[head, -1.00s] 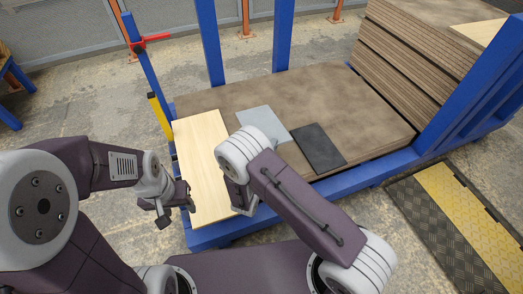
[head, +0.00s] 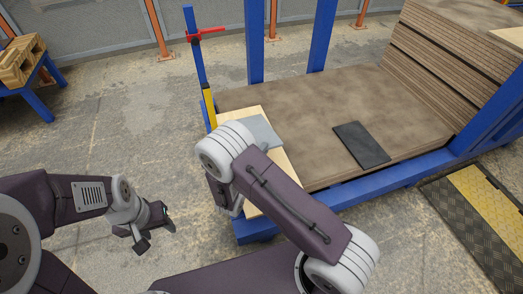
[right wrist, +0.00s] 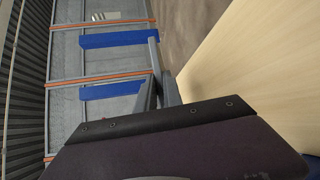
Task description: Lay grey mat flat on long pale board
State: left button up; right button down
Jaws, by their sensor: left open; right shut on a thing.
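The long pale board (head: 240,113) lies at the left end of the brown stack; my right arm covers much of it. It also shows in the right wrist view (right wrist: 255,70). The grey mat (head: 265,132) is over the far part of the pale board, partly hidden by my right arm. I cannot tell whether it touches the board. My right gripper (head: 228,205), mostly hidden below its wrist, is shut on the mat; the grip itself is not clear. My left gripper (head: 155,228) is open and empty over bare floor, left of the board.
A black mat (head: 361,145) lies on the brown boards (head: 320,100) to the right. Blue posts (head: 321,35) and a blue frame edge (head: 375,190) bound the stack. A post with a red clamp (head: 205,33) stands at the board's far left corner.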

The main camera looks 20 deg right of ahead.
jog(key=shift+f+b, duration=2.15)
jog(key=shift+f, duration=1)
jog(key=shift+f+b, duration=0.35)
jog(key=c, duration=1.4)
grip_release()
jog(key=shift+o, duration=0.2)
